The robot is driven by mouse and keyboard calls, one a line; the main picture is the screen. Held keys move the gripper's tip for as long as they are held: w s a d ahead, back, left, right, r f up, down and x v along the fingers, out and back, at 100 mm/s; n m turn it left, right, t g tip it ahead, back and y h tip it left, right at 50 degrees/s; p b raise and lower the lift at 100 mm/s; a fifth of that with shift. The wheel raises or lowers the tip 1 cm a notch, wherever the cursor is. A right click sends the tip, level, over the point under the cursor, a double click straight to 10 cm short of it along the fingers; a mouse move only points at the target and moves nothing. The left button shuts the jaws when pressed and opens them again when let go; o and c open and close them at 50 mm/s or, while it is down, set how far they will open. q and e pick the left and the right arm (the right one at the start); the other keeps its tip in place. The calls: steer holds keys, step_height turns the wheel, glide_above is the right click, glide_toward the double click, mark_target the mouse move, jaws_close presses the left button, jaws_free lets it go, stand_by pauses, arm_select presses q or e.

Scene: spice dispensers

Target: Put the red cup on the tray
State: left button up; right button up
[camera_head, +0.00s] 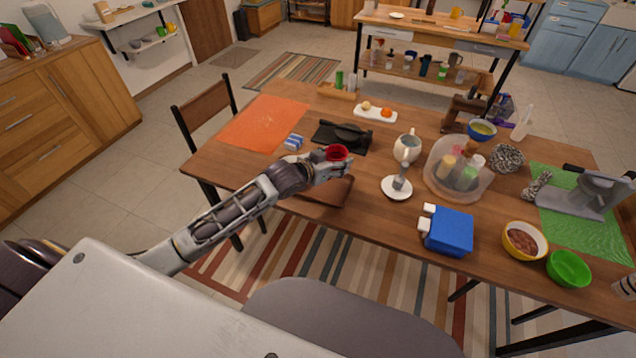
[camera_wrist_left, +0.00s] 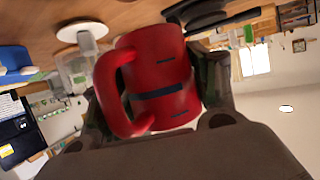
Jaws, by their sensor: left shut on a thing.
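The red cup (camera_head: 337,153) is held in my left gripper (camera_head: 328,167), above or near the left part of the wooden table. In the left wrist view the red cup (camera_wrist_left: 160,75) fills the space between the fingers, with its handle to the left. A brown, flat, tray-like piece (camera_head: 328,192) lies at the near table edge, partly hidden under my left arm. A white oblong tray (camera_head: 366,113) with small round food items is at the far side. I cannot tell which one is the named tray. My right gripper is out of view.
A black tray-like piece (camera_head: 327,137) with a dark pan lies just behind the cup. A white jug (camera_head: 407,148), a clear bowl of dispensers (camera_head: 431,182) and a blue box (camera_head: 450,232) stand to the right. An orange mat (camera_head: 262,124) is at left.

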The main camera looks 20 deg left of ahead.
arm_select(q)
step_height(320, 180, down, 5)
steer(key=shift+f, duration=0.45)
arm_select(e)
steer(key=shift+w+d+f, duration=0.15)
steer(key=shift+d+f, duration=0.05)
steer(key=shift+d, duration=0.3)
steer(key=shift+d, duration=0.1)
arm_select(q)
steer(key=shift+f, duration=0.1)
steer(key=shift+f+b, duration=0.4)
steer(key=shift+f, duration=1.4)
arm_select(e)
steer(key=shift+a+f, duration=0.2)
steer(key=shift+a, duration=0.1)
arm_select(q)
steer(key=shift+f, duration=0.1)
